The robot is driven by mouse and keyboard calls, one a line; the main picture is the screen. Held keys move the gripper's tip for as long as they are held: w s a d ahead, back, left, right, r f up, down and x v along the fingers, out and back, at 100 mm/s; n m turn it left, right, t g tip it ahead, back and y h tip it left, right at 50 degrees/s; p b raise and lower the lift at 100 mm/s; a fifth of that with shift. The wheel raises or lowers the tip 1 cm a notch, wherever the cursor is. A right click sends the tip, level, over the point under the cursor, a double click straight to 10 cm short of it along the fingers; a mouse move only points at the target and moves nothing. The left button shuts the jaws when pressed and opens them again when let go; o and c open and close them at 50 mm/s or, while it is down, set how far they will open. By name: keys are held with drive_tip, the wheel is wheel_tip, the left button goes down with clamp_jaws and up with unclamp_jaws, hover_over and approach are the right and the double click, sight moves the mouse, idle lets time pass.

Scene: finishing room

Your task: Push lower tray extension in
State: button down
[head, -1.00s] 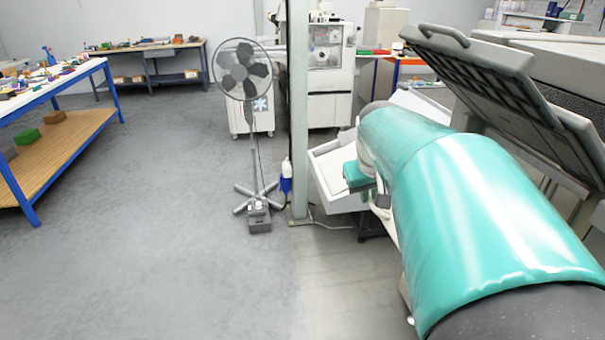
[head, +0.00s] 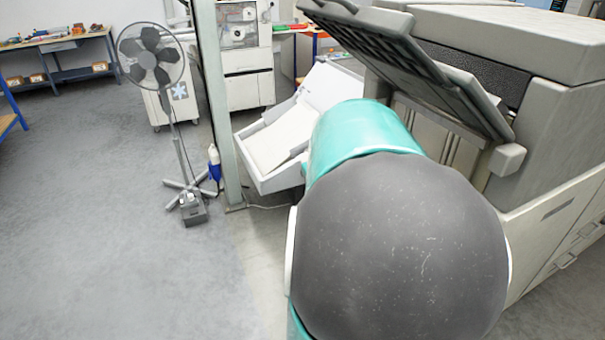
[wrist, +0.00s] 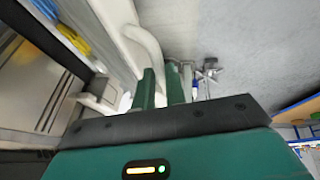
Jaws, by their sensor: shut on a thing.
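A grey machine (head: 555,110) stands at the right of the head view. The exact contact is hidden. In the head view my arm hides my gripper. I cannot tell which tray the handle belongs to.
A grey post (head: 215,110) stands left of the white tray. A floor fan (head: 150,60) stands beyond it, with a blue-and-white bottle (head: 214,165) near the post. The floor (head: 100,250) at the left is clear. A workbench (head: 60,45) is at the back left.

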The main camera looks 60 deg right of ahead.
drive_tip(key=shift+s+d+f, duration=0.15)
drive_tip(key=shift+d, duration=0.05)
drive_tip(key=c, duration=1.5)
unclamp_jaws()
drive_tip(key=shift+d+f, duration=0.1)
drive_tip(key=shift+d, duration=0.05)
drive_tip(key=shift+o, duration=0.2)
drive_tip(key=shift+a, duration=0.25)
drive_tip(key=shift+d, duration=0.15)
drive_tip(key=v, duration=1.4)
